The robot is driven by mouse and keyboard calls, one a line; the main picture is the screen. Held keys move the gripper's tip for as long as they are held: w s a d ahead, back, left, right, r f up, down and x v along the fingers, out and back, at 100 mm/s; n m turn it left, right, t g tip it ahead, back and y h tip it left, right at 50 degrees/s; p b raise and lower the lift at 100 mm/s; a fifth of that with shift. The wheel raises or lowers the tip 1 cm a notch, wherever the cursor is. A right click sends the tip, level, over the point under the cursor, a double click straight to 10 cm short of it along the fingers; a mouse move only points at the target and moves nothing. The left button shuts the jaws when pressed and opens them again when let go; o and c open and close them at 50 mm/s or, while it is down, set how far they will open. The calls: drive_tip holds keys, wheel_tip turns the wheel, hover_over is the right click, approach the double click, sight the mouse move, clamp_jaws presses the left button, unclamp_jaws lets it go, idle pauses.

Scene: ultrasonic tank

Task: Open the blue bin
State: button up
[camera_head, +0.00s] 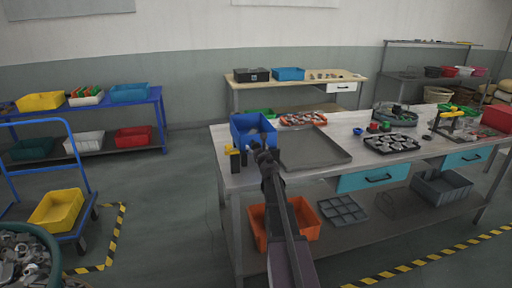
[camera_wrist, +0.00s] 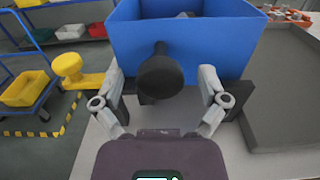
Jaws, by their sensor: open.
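A blue bin (camera_head: 243,136) stands at the left end of the near workbench. In the wrist view the blue bin (camera_wrist: 225,45) fills the upper middle, and its top looks open with something grey partly seen inside. A black rounded knob (camera_wrist: 160,75) shows in front of the bin's near wall, between my fingers; I cannot tell if it is fixed to the bin. My gripper (camera_wrist: 162,84) is open, one finger on each side of the knob. In the head view my gripper (camera_head: 262,150) is close in front of the bin, and my arm hides part of it.
A yellow clamp-like part (camera_wrist: 75,72) sits just left of the bin at the bench edge. A grey tray (camera_head: 312,158) lies right of the bin. Another blue bin (camera_head: 288,74) stands on the back bench. An orange bin (camera_head: 305,218) is on the lower shelf.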

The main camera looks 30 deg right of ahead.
drive_tip(key=shift+w+d, duration=0.1)
drive_tip(key=shift+w, duration=0.15)
clamp_jaws()
drive_tip(key=shift+w+r, duration=0.1)
drive_tip(key=shift+r, duration=0.1)
idle(0.3)
